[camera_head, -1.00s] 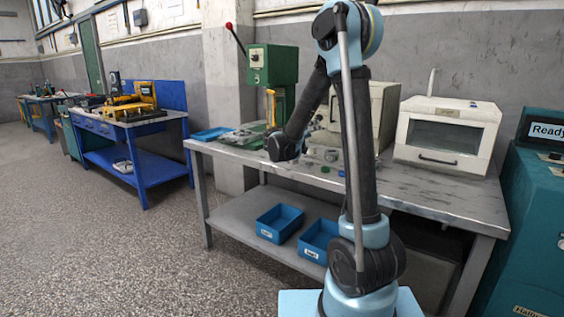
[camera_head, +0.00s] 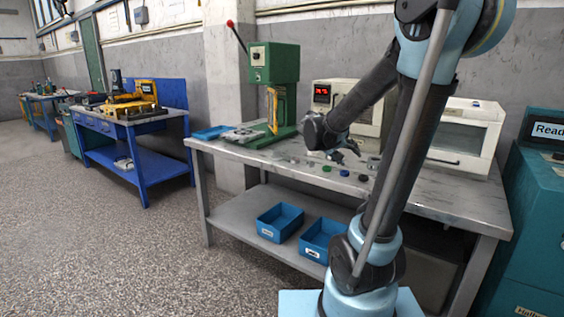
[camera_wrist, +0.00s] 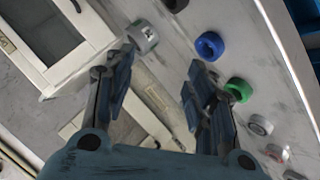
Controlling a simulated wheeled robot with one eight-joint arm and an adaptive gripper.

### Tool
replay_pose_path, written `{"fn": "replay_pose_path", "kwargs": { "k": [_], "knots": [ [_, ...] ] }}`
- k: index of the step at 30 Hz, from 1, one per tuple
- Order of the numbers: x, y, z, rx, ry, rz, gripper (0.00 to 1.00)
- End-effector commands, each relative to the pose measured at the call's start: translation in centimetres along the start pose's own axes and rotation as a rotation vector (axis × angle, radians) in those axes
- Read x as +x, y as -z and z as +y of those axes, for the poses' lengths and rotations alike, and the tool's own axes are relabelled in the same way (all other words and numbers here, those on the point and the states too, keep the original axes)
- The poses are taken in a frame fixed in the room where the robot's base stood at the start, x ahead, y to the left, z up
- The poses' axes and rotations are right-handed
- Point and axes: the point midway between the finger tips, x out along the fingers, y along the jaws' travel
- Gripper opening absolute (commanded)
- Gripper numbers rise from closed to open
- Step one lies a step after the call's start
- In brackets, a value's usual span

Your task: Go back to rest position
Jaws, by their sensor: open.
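My gripper (camera_head: 350,148) is above the grey metal workbench (camera_head: 450,205), in front of the white box with a red display. In the wrist view its two fingers (camera_wrist: 162,72) are spread with nothing between them. A grey round part (camera_wrist: 143,36) lies by the left fingertip; I cannot tell whether they touch. A blue ring (camera_wrist: 209,46) and a green ring (camera_wrist: 239,90) lie beyond the right finger, with a black part (camera_wrist: 175,3) at the top edge. My arm hides part of the bench in the head view.
A green press (camera_head: 273,75) stands on the bench's left. The white box (camera_head: 320,96) and a white oven-like cabinet (camera_head: 478,140) stand at the back. Blue bins (camera_head: 280,222) are on the lower shelf. A teal machine (camera_head: 540,190) is at the right. Open floor (camera_head: 110,250) lies left.

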Motion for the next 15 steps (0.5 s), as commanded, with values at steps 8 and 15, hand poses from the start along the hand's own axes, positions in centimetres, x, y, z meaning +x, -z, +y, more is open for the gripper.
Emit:
{"fn": "replay_pose_path", "kwargs": {
  "k": [8, 15],
  "knots": [
    [-1.6, -9.1, 1.5, -0.020, 0.149, -0.171, 0.50],
    [-3.8, -16.5, 1.1, -0.034, 0.301, -0.290, 0.50]
  ]
}}
